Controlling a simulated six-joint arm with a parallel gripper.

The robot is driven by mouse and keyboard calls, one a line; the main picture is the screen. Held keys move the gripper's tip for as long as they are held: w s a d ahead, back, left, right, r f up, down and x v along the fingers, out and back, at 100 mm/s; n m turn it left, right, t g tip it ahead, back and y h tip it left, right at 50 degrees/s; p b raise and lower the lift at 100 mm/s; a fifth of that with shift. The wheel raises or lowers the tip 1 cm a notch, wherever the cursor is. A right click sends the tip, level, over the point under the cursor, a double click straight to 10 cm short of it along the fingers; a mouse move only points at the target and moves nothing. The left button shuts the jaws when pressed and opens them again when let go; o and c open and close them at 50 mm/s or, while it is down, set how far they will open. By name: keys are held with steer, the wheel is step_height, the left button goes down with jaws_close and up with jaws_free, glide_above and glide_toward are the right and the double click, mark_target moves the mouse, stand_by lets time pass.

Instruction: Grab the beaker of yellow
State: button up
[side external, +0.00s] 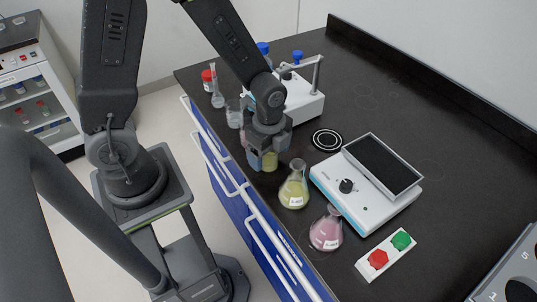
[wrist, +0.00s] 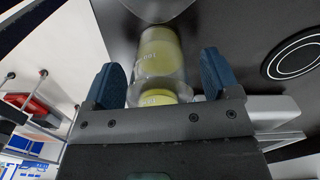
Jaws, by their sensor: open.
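The beaker of yellow (side external: 269,161) stands near the front edge of the black bench, partly hidden by my gripper (side external: 262,150). In the wrist view the clear beaker (wrist: 160,50), with yellow liquid and printed marks, sits between the two blue fingers of my gripper (wrist: 160,80). The fingers are open, one on each side of the beaker. A gap shows on the right side; on the left the finger is very close, and I cannot tell if it touches.
A yellow conical flask (side external: 293,190) and a pink one (side external: 326,232) stand to the right, near the bench edge. Clear glassware (side external: 234,114) stands behind my gripper.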

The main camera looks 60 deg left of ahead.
steer(key=shift+f, duration=0.3)
steer(key=shift+c, duration=0.4)
steer(key=c, duration=1)
steer(key=shift+o, duration=0.2)
steer(key=shift+r, duration=0.15)
